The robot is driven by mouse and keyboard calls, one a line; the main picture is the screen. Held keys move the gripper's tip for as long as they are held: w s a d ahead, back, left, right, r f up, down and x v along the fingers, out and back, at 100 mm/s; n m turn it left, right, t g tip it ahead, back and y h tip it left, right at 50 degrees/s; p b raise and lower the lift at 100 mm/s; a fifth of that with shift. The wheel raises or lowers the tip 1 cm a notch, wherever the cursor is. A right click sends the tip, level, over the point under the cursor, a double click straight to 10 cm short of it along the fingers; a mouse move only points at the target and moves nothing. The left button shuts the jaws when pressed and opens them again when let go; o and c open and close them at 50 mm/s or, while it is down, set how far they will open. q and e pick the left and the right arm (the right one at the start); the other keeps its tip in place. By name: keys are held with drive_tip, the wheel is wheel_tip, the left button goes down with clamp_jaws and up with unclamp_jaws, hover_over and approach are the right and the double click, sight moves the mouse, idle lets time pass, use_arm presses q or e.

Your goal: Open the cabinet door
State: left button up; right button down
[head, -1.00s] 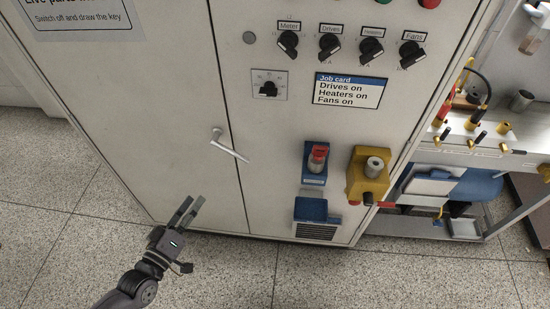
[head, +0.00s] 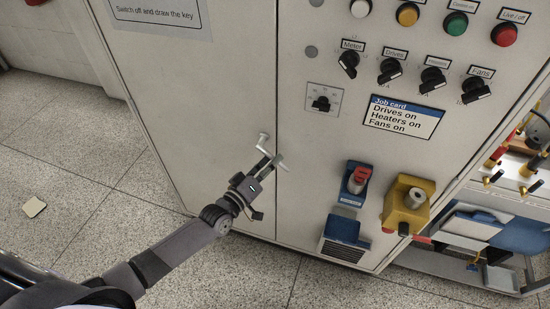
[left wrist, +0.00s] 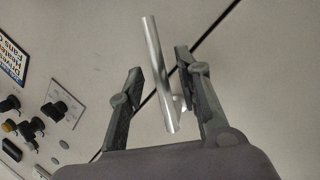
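The cabinet door (head: 225,90) is the plain pale left panel, closed against the dark vertical seam. Its silver lever handle (head: 264,141) sits near that seam. My left gripper (head: 268,162) is at the handle, in front of the door. In the left wrist view the handle bar (left wrist: 157,72) lies between the two fingers of my left gripper (left wrist: 160,62). The fingers are open, with a gap visible on both sides of the bar. The gripper partly hides the handle in the head view. My right gripper is not in view.
The right panel carries black rotary knobs (head: 390,70), a job card (head: 404,117), a blue-based red switch (head: 357,180) and a yellow box (head: 408,205). A workbench (head: 500,180) stands at the right. The floor (head: 110,180) left of the cabinet is largely clear.

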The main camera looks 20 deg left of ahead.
use_arm(q)
drive_tip(key=shift+x, duration=1)
drive_tip(key=shift+c, duration=0.6)
clamp_jaws()
